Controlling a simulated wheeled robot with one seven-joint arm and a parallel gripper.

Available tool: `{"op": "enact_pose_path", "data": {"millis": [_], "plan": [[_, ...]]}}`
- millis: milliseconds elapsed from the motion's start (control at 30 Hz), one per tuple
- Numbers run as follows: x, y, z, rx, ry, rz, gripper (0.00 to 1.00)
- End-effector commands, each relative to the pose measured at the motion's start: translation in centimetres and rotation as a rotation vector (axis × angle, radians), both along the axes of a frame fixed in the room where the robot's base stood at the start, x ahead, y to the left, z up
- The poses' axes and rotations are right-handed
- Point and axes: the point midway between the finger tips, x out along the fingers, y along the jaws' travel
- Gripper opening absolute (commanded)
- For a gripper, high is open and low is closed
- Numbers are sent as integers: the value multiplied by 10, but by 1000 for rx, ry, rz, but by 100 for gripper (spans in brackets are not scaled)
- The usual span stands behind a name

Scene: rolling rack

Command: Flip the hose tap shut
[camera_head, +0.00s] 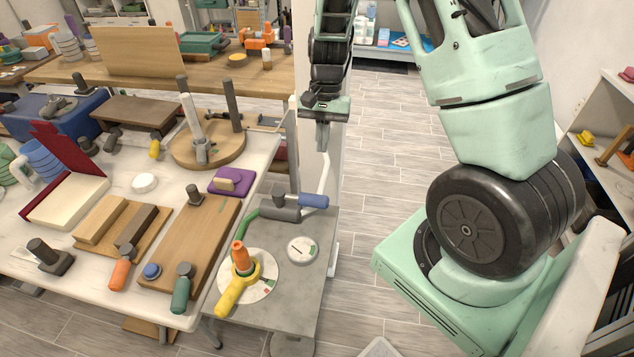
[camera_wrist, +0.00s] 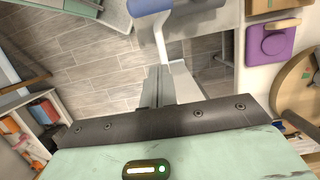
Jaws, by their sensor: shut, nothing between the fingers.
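The hose tap has a grey body (camera_head: 280,212) with a green hose (camera_head: 248,222) at its left. A blue sleeve (camera_head: 314,200) sits at its right end and a thin white bar (camera_head: 325,168) rises near it. In the wrist view the blue sleeve (camera_wrist: 150,5) and white bar (camera_wrist: 162,45) show at the top, with the grey body (camera_wrist: 196,18) beside them. My gripper (camera_head: 323,146) points down above the tap, shut and empty. In the wrist view its fingertips (camera_wrist: 158,72) appear close to the bar's end; I cannot tell whether they touch.
The grey stand (camera_head: 305,285) also bears a yellow lever (camera_head: 232,292) with an orange top and a white gauge (camera_head: 301,249). A crowded white table (camera_head: 75,258) stands at the left, with a purple block (camera_head: 231,181) near its edge. Tiled floor lies open behind.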

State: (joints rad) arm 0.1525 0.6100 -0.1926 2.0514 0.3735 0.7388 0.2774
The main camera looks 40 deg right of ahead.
Motion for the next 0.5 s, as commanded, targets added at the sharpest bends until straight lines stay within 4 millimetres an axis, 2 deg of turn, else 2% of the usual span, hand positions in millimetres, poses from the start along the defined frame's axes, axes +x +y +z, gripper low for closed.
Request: {"op": "enact_pose_path", "data": {"millis": [167, 500], "plan": [[-3, 3, -14, 3, 5, 0, 0], [-14, 16, -78, 2, 7, 0, 0]]}}
